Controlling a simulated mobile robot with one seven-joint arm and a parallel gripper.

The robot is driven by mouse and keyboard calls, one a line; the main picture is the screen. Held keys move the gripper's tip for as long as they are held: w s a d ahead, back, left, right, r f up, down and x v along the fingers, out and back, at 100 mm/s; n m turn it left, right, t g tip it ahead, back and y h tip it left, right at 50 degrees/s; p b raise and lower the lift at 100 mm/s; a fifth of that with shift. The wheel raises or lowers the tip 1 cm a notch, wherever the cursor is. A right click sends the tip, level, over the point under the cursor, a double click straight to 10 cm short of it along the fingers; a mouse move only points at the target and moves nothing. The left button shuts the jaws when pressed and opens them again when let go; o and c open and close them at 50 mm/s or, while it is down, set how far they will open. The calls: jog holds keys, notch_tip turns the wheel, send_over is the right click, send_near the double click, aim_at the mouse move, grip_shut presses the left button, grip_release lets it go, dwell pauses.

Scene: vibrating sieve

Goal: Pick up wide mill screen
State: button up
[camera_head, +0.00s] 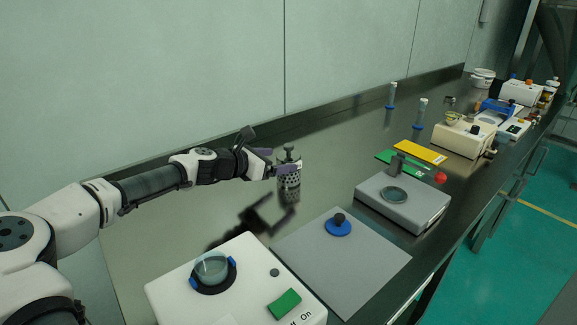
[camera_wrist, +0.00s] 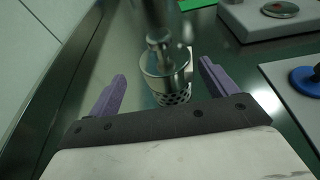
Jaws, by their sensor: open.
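The wide mill screen (camera_head: 289,183) looks like an upright metal cylinder with round holes in its wall and a narrow knobbed stem on top. It stands on the dark, shiny bench near the wall. In the wrist view the screen (camera_wrist: 172,96) lies between the two purple fingers, with visible gaps on both sides. My gripper (camera_head: 284,162) is open and level with the screen's upper part. In the wrist view my gripper (camera_wrist: 162,72) holds nothing. The gripper's dark palm hides the screen's lower part there.
A white machine (camera_head: 235,285) with a glass bowl stands in front. A grey mat (camera_head: 370,262) bears a blue knobbed disc (camera_head: 338,228). A grey box (camera_head: 425,212) stands to the right. Blue-based tubes (camera_head: 391,96) and more devices stand farther back. The wall runs behind the bench.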

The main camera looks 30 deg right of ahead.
aim_at(293, 159)
jog(key=x, duration=0.2)
jog(key=p+x, duration=0.1)
jog(key=x, duration=0.2)
jog(key=shift+s+d+p, duration=0.4)
jog(key=shift+d+f, duration=0.1)
jog(key=shift+f, duration=0.05)
jog(key=c, duration=1.3)
